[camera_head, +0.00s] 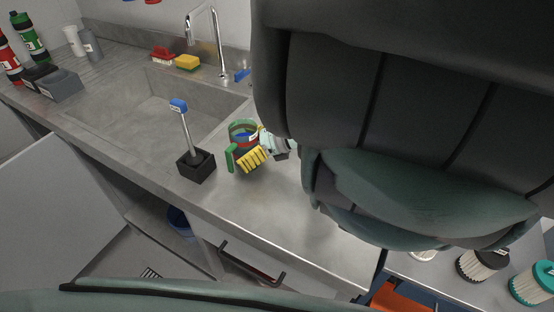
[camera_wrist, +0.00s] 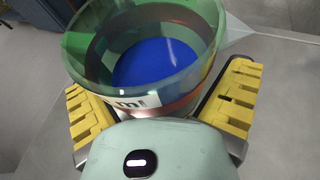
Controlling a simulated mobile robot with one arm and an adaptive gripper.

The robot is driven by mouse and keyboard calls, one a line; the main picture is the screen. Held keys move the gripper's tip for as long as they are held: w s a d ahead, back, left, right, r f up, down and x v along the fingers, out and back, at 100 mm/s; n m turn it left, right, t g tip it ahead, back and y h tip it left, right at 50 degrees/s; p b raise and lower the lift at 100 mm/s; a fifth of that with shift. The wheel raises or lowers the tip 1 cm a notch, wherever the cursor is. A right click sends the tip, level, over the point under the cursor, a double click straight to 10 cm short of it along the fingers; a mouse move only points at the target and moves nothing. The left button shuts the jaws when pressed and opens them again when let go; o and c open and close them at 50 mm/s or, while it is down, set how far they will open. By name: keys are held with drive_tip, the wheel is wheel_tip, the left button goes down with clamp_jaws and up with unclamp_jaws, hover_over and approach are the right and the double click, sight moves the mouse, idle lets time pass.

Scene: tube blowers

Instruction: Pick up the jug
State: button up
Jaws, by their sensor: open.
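The jug (camera_head: 243,133) stands on the steel counter to the right of the sink; it is clear green with a green handle (camera_head: 230,158) on its left side. In the wrist view the jug (camera_wrist: 150,50) is large and close, seen from above at a slant, with a blue inside bottom and a striped band. My gripper (camera_head: 256,158) is at the jug's near right side. In the wrist view my gripper (camera_wrist: 160,100) is open, with one yellow finger pad on each side of the jug. I cannot tell whether either pad touches it.
A black holder (camera_head: 196,167) with a blue-topped brush stands just left of the jug. Behind are the sink (camera_head: 150,110), a faucet (camera_head: 205,35), a yellow sponge (camera_head: 188,62) and a red brush (camera_head: 163,54). Filters (camera_head: 482,264) sit at the lower right. The counter's front strip is clear.

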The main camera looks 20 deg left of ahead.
sight(243, 146)
drive_tip(key=shift+c, duration=0.3)
drive_tip(key=c, duration=1.2)
drive_tip(key=shift+r, duration=0.15)
drive_tip(key=shift+c, duration=0.2)
drive_tip(key=shift+d+r+p, duration=0.1)
drive_tip(key=shift+r+p, duration=0.45)
drive_tip(key=shift+r, duration=1.15)
drive_tip(key=s, duration=0.1)
drive_tip(key=s+d, duration=0.1)
drive_tip(key=s, duration=0.1)
drive_tip(key=shift+d, duration=0.2)
drive_tip(key=s+d+r+p, duration=0.1)
drive_tip(key=s+d, duration=0.4)
drive_tip(key=s, duration=0.6)
drive_tip(key=shift+s+d+r+p, duration=0.15)
drive_tip(key=shift+s+p, duration=0.05)
drive_tip(key=shift+p, duration=0.3)
